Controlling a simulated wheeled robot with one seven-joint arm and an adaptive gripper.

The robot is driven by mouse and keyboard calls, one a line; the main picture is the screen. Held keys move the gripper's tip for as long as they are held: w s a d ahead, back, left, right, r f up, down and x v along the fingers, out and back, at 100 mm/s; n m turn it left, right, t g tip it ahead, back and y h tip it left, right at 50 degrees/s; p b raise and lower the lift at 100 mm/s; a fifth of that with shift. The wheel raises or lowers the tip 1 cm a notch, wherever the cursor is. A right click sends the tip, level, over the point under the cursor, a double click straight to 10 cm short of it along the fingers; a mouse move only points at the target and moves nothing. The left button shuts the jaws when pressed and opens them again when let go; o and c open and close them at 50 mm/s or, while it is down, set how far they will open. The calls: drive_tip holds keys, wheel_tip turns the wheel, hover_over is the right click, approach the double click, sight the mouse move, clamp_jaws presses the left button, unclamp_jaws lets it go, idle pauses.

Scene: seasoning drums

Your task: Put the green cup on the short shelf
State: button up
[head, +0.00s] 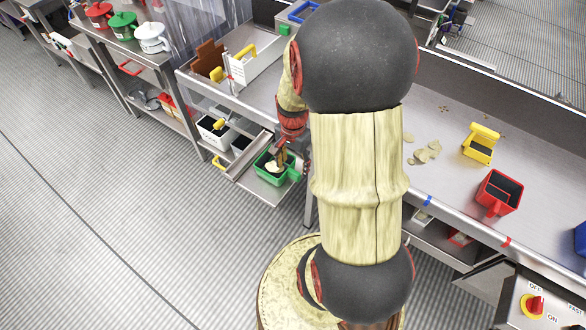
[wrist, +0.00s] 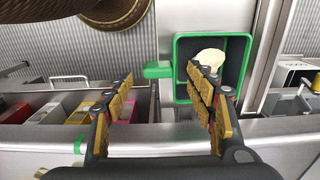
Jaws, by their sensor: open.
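The green cup (head: 270,181) sits on a metal ledge beside the bench in the head view, with a pale lump inside. In the wrist view the green cup (wrist: 177,52) is seen from above, with its handle (wrist: 158,70) pointing left. My gripper (head: 284,151) is at the cup. In the wrist view my gripper (wrist: 164,82) is open, with the handle between its fingers in the picture and the right finger overlapping the cup's opening. I cannot tell whether the fingers touch the cup, nor which surface is the short shelf.
Left of the green cup is a white bin (head: 215,132). Red, green and white pots (head: 152,37) stand on the far left table. The floor is clear.

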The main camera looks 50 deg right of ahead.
wheel_tip(320, 180, up, 8)
drive_tip(key=p, duration=0.2)
drive_tip(key=w+a+r+n+t+h, duration=0.1)
drive_tip(key=w+a+r+n+t, duration=0.15)
drive_tip(key=a+r+n, duration=0.7)
drive_tip(key=s+a+r+n+t, duration=0.1)
drive_tip(key=s+a+r+n, duration=0.1)
drive_tip(key=a+r+n, duration=0.2)
drive_tip(key=s+a+r+n+t+y, duration=0.1)
drive_tip(key=s+a+r+n+t, duration=0.1)
drive_tip(key=a+r, duration=0.4)
drive_tip(key=a+n, duration=0.1)
drive_tip(key=a, duration=0.4)
drive_tip(key=shift+s+a+r+n, duration=0.25)
drive_tip(key=shift+s+a+n, duration=0.05)
drive_tip(key=shift+s+n, duration=0.05)
